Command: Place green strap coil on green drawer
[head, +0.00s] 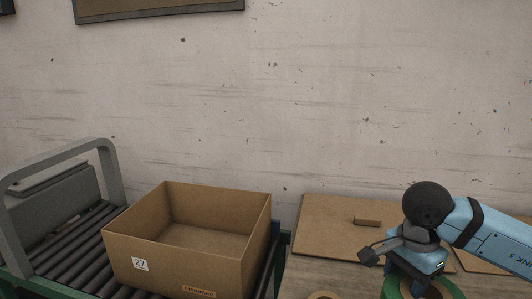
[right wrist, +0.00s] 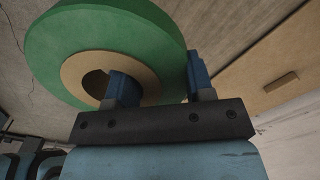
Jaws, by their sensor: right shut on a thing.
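The green strap coil (right wrist: 105,28) has a tan core ring and fills the upper left of the right wrist view. My right gripper (right wrist: 160,82) is shut on its ring, one finger in the core hole and the other outside the green edge. In the head view the coil (head: 392,289) shows partly at the bottom right, below my wrist and cut by the picture edge. I cannot make out a green drawer in either view. My left gripper is not in view.
An open cardboard box (head: 188,263) sits on a roller conveyor (head: 82,258) at left, with a grey arch (head: 110,160) behind. A brown panel (head: 325,215) with a small wooden block (head: 367,222) lies at right. A tan ring (head: 322,295) shows at the bottom edge.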

